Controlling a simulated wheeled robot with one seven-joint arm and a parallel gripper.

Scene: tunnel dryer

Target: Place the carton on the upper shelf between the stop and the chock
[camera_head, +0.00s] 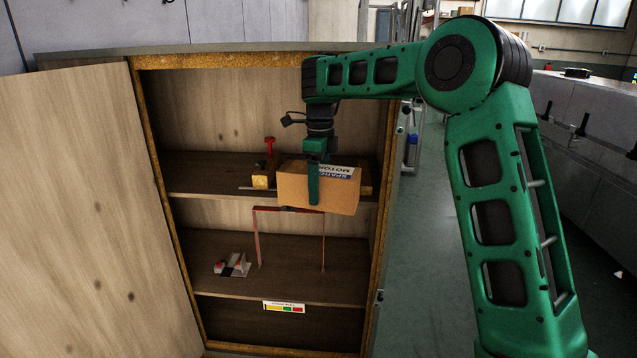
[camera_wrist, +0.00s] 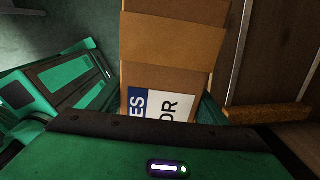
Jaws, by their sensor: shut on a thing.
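The carton (camera_head: 290,188) is a brown cardboard box with a white and blue label. My gripper (camera_head: 314,188) is shut on it from above and holds it in front of the upper shelf (camera_head: 205,178) of the cabinet. The carton also fills the middle of the wrist view (camera_wrist: 172,45), its label near the gripper. A yellow block (camera_head: 261,181) with a red upright part (camera_head: 270,146) is on the upper shelf, left of the carton. A brownish piece (camera_head: 366,182) shows just right of the carton, partly hidden. I cannot tell which is the stop and which the chock.
The cabinet door (camera_head: 95,220) stands open at the left. The lower shelf (camera_head: 215,245) holds a grey, white and red object (camera_head: 232,265). A thin red frame (camera_head: 257,235) stands below the carton. A colored label (camera_head: 284,307) is on the lower shelf's front edge.

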